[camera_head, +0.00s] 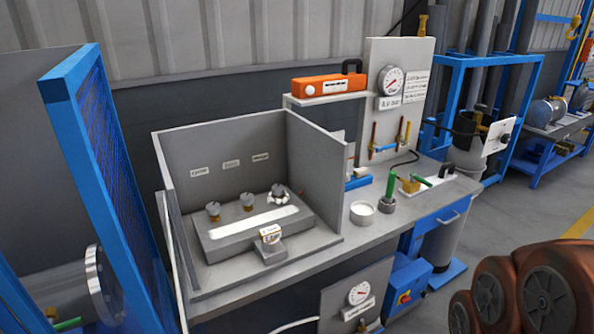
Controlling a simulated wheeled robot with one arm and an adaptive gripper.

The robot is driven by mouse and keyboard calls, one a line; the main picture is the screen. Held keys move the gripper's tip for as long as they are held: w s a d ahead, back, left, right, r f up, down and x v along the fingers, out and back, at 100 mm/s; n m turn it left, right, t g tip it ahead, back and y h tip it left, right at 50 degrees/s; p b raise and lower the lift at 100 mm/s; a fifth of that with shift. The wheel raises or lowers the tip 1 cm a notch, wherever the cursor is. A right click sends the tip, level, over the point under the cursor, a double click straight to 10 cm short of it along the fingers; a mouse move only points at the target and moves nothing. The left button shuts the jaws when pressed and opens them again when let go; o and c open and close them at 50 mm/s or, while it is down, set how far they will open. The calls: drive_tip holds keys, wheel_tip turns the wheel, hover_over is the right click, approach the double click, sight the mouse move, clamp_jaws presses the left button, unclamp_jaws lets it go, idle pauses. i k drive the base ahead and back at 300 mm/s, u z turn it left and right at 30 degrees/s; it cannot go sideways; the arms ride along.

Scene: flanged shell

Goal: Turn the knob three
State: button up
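Three knobs stand in a row on a grey stepped block (222,250) inside a grey three-sided enclosure on the workbench. The left knob (213,209) and the middle knob (247,200) are small, grey-topped with brassy bases. The right knob (279,192) looks larger and shinier. Three small labels are on the back wall above them, too small to read, so I cannot tell from text which is knob three. A small labelled fitting (270,235) sits at the block's front. My gripper is not in view, and nothing touches the knobs.
Enclosure walls (315,180) stand behind and right of the knobs; the front is open. A blue mesh frame (100,170) rises at the left. Right on the bench are a white round container (362,212) and green-handled tools (391,184).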

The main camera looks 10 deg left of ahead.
sight(277, 191)
drive_tip(key=u, duration=0.35)
drive_tip(key=i, duration=1)
drive_tip(key=u, duration=1)
drive_tip(key=i, duration=0.35)
drive_tip(key=u, duration=0.3)
